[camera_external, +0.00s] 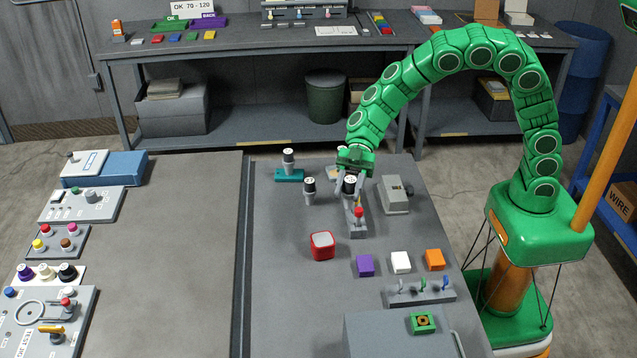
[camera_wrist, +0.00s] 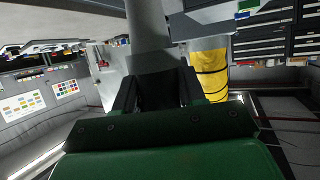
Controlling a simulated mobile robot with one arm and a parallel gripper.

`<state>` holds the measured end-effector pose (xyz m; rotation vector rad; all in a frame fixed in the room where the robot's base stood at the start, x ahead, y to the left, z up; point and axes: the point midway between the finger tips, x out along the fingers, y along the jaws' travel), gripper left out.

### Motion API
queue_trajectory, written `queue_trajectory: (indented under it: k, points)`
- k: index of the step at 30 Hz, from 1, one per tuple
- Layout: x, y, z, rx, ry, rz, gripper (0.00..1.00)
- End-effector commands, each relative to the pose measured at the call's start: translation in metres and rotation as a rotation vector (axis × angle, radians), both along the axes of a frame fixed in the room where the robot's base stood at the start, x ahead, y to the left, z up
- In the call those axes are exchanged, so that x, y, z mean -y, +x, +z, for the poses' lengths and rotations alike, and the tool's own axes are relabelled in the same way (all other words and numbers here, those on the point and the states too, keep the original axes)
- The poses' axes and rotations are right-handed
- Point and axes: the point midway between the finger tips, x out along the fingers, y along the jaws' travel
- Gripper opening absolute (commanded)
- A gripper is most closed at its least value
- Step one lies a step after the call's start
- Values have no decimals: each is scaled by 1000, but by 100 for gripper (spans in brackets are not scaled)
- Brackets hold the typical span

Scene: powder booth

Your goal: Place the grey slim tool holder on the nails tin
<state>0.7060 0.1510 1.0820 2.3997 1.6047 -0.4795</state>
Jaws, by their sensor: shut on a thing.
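My gripper (camera_external: 355,162) points down over the bench and is shut on a grey slim tool holder (camera_external: 350,187) with a dark band. In the wrist view the grey shaft of the tool holder (camera_wrist: 147,28) runs up from between my dark fingers (camera_wrist: 155,92). In the outside view the tool holder is upright, behind a lever with a red knob; whether it touches the bench is unclear. A similar holder (camera_external: 309,192) stands to its left. No nails label is readable. A red rounded box with a pale top (camera_external: 322,245) sits nearer the camera; I cannot tell whether it is the tin.
Another holder (camera_external: 289,158) stands on a teal base at the back. The red-knobbed lever (camera_external: 359,213) and a grey box (camera_external: 396,195) are close to my gripper. Purple (camera_external: 365,266), white and orange blocks lie in front.

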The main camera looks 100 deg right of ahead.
Motion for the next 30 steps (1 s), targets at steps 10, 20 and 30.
queue_trajectory:
  k: [10, 20, 30]
  points:
    - [-8, 33, -22, 0, 1, 1, 0]
    - [-13, 57, -51, 2, 3, 1, 0]
    - [-15, 67, -62, 2, 1, 1, 0]
